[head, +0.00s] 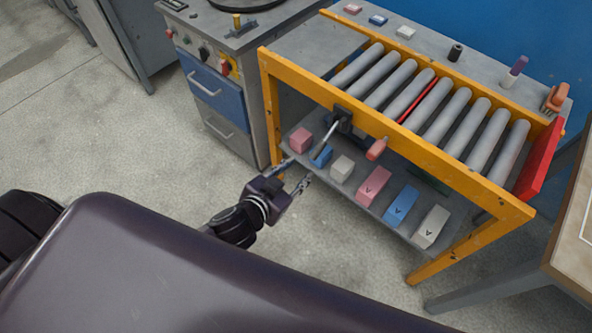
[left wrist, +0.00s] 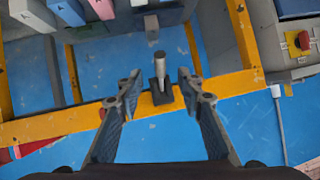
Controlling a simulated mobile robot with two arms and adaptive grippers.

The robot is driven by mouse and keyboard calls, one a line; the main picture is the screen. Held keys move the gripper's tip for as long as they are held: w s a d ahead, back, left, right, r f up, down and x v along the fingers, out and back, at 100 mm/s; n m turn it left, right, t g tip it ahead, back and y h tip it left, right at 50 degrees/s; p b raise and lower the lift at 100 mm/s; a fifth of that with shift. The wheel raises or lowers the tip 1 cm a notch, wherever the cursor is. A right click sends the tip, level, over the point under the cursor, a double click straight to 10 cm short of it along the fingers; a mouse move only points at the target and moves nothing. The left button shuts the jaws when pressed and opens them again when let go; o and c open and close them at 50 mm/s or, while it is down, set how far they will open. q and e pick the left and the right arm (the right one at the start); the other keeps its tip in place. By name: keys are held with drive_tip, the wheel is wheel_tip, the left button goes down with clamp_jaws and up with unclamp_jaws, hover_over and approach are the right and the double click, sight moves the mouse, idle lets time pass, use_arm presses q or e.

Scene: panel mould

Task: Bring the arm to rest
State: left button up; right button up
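My left gripper (head: 294,174) reaches in from the left in the head view, in front of the roller stand's yellow frame. Its two fingers are apart, with nothing held. In the left wrist view the open gripper (left wrist: 159,82) shows a clear gap between its fingers. Beyond that gap is a grey rod on a dark mount (left wrist: 160,88) at the yellow rail. In the head view a lever with a pale rod (head: 326,139) sticks out from the front rail near the fingertips. Touching cannot be told. My right gripper is not in view.
The roller stand (head: 440,155) has a lower shelf with pink, blue and pale blocks, including a pink block (head: 373,185). A grey cabinet with a blue drawer (head: 205,82) stands left. Floor left of the stand is clear.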

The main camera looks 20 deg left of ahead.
use_arm(q)
drive_tip(key=s+a+f+g+y, duration=0.1)
drive_tip(key=s+a+f+g, duration=0.15)
drive_tip(key=f, duration=0.65)
drive_tip(key=s+a+f+g, duration=0.1)
drive_tip(key=s+a+f, duration=0.25)
drive_tip(key=f, duration=0.55)
drive_tip(key=s+a+f+g+y, duration=0.1)
drive_tip(key=s+a+f+g, duration=0.15)
drive_tip(key=f, duration=0.65)
drive_tip(key=s+f+g, duration=0.1)
drive_tip(key=s+f, duration=0.4)
drive_tip(key=s, duration=0.4)
drive_tip(key=s+d+f+n+g, duration=0.1)
drive_tip(key=s+f+g, duration=0.1)
drive_tip(key=s+f, duration=0.4)
drive_tip(key=s+f+g, duration=0.2)
drive_tip(key=s+f, duration=0.4)
drive_tip(key=s, duration=0.8)
drive_tip(key=shift+s+d+n+p, duration=0.2)
drive_tip(key=shift+s+n+p, duration=0.05)
drive_tip(key=shift+n+p, duration=0.1)
